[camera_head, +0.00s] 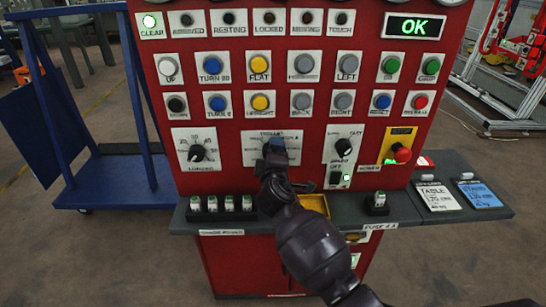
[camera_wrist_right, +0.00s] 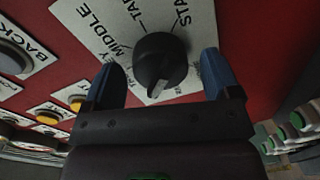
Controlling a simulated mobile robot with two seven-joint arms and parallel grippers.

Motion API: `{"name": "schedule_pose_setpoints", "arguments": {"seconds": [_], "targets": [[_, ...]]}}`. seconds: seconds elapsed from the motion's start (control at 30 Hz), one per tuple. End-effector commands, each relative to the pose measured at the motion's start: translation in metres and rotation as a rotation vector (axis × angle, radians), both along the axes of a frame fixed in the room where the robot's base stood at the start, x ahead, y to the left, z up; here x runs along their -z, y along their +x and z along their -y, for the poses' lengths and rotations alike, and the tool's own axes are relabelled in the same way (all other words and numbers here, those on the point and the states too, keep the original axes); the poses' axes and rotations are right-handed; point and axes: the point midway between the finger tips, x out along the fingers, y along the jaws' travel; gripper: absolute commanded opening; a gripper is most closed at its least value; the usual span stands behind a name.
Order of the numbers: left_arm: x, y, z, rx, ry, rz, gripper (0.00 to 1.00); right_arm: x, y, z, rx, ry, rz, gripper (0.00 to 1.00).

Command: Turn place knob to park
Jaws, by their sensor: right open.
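The place knob (camera_wrist_right: 160,62) is a black rotary knob on a white plate (camera_wrist_right: 98,22) with several printed positions, among them MIDDLE; other words are partly cut off or covered. Its light pointer mark faces the bottom of the right wrist view. My right gripper (camera_wrist_right: 168,82) is open, with one blue finger on each side of the knob and a visible gap to both. In the head view my right gripper (camera_head: 275,148) covers the knob, and the plate (camera_head: 294,137) shows around it. My left gripper is out of view.
The red panel (camera_head: 225,145) has rows of buttons above, a black knob (camera_head: 197,153) at left, a speed knob (camera_head: 343,147) and a red stop button (camera_head: 402,154) at right. A grey shelf (camera_head: 400,207) holding small green-topped items juts out below. A blue cart (camera_head: 115,180) stands left.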

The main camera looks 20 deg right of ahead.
Motion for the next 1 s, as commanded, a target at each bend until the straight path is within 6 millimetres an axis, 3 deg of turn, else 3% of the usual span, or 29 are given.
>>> {"name": "schedule_pose_setpoints", "arguments": {"seconds": [0.17,0.6,0.8,1.0], "targets": [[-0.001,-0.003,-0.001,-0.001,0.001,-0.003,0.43,0.0,-0.014,-0.004,0.0,0.0,-0.001,0.82],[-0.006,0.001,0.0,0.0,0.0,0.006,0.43,-0.004,-0.086,-0.025,0.0,0.002,-0.001,0.82],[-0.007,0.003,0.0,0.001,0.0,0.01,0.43,-0.005,-0.101,-0.029,0.0,0.0,-0.001,0.82],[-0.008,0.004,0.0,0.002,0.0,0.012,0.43,-0.006,-0.104,-0.03,0.0,0.0,0.0,0.82]]}}
